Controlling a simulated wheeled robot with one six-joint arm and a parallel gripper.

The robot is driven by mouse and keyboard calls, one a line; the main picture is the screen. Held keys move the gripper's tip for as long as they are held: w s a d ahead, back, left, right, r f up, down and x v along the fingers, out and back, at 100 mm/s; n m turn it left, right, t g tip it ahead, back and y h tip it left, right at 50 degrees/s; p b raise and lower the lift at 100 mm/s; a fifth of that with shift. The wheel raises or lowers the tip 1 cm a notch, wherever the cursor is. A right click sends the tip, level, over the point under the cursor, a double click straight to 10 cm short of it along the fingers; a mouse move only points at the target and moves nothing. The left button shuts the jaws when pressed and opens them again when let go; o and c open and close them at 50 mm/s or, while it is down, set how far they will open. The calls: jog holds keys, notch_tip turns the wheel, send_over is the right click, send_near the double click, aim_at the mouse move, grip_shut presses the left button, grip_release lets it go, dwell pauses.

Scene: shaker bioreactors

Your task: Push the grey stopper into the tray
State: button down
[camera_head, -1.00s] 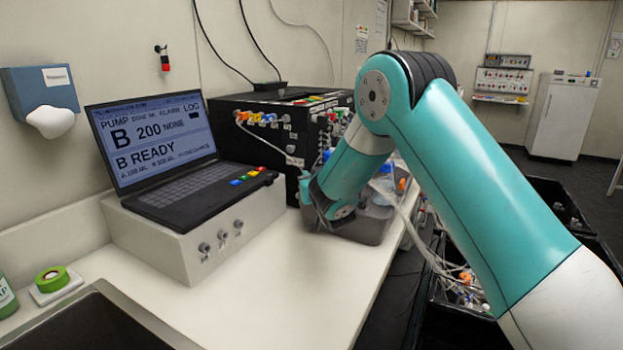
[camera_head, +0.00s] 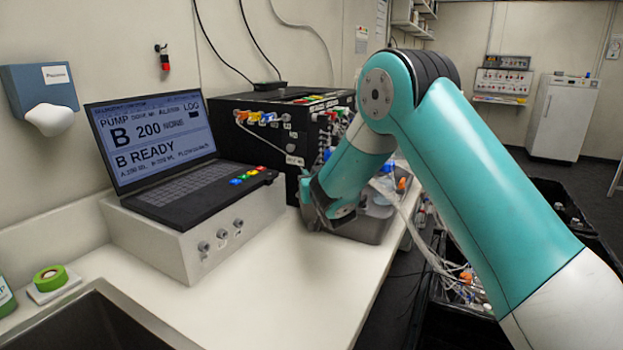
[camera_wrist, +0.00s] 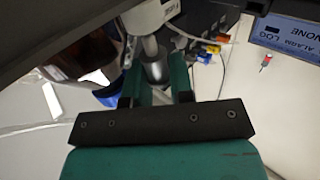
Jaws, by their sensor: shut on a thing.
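My gripper (camera_wrist: 156,78) has its two teal fingers closed around a grey, shiny cylinder (camera_wrist: 152,56) in the wrist view. This looks like the grey stopper, though its far end is partly hidden below a white fitting (camera_wrist: 148,17). In the head view my arm reaches down to the grey tray (camera_head: 373,233) at the right edge of the bench, beside the black pump box. My wrist hides the fingertips and the stopper there. I cannot tell whether the stopper touches the tray.
The black pump box (camera_head: 252,153) with coloured connectors stands just behind. A laptop (camera_head: 165,150) sits on a white box to the left. Clear tubes (camera_head: 412,222) hang over the bench's right edge. The bench front (camera_head: 270,275) is clear.

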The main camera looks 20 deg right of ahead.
jog(key=shift+f+b, duration=1)
jog(key=shift+b, duration=0.3)
dwell(0.9)
jog(key=c, duration=0.9)
grip_release()
jog(key=s+b, duration=0.3)
jog(key=s, duration=0.2)
jog(key=s+a+b, duration=0.1)
jog(key=s+b, duration=0.2)
jog(key=s, duration=0.3)
jog(key=s+a+b, duration=0.1)
jog(key=s+b, duration=0.3)
jog(key=s, duration=0.2)
jog(key=shift+s, duration=0.2)
